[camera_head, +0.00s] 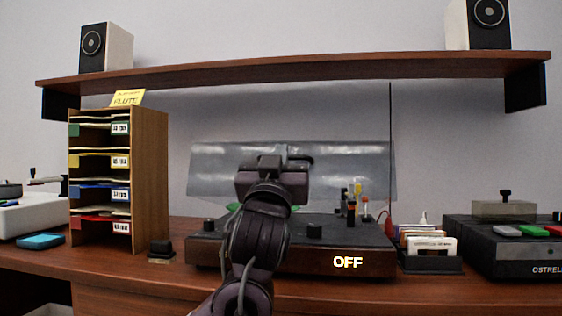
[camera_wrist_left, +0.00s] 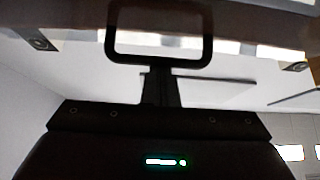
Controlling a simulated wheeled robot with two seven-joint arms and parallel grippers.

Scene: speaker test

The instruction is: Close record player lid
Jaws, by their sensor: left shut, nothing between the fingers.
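The record player (camera_head: 290,262) is a dark wooden box with black knobs and a lit "OFF" sign on its front. Its clear lid (camera_head: 345,170) stands raised at the back, tilted close to upright. My left gripper (camera_head: 270,163) is shut and empty, in front of the lid's middle in the head view. The arm hides part of the deck and lid. I cannot tell whether the gripper touches the lid. My right gripper is out of view.
A wooden paper sorter (camera_head: 150,180) stands left of the player, with a small black block (camera_head: 161,248) between. On the right are a card holder (camera_head: 430,246) and a dark machine (camera_head: 500,250). A shelf (camera_head: 300,75) with two speakers hangs above.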

